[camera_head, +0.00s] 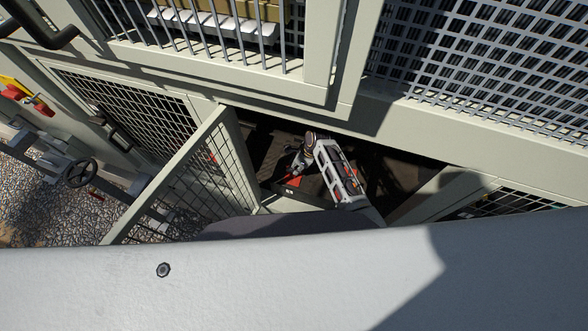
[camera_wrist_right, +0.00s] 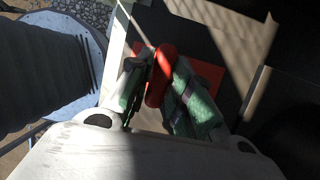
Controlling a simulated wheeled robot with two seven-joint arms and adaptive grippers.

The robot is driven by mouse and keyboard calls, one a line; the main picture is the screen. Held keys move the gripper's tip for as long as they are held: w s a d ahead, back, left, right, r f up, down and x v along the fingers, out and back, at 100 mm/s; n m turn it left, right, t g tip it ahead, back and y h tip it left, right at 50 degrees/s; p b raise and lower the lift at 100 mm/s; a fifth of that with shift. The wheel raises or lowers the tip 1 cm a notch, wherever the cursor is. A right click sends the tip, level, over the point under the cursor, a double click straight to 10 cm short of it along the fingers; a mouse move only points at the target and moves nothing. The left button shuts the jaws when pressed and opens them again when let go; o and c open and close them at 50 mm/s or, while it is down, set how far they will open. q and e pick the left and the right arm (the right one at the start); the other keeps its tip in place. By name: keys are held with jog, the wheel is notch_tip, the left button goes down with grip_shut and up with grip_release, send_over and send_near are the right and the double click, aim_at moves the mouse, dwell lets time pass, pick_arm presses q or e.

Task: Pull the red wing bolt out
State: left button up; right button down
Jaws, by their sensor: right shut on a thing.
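The red wing bolt (camera_wrist_right: 161,72) stands out between the fingers of my right gripper (camera_wrist_right: 159,84) in the right wrist view. The green-padded fingers are shut on it from both sides. Its lower part is hidden by the fingers, so I cannot tell whether it is still seated. In the head view my right arm reaches into the open cabinet bay, and the bolt itself is too small to make out there. My left gripper is not in view.
A red panel (camera_wrist_right: 207,74) lies behind the bolt. An open mesh door (camera_head: 200,180) stands left of my right arm. The cabinet's frame beam (camera_head: 230,75) runs above the bay. A valve handwheel (camera_head: 80,173) is at the far left.

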jog(key=shift+r, duration=3.55)
dwell(0.5)
jog(key=c, duration=2)
grip_release()
grip_shut()
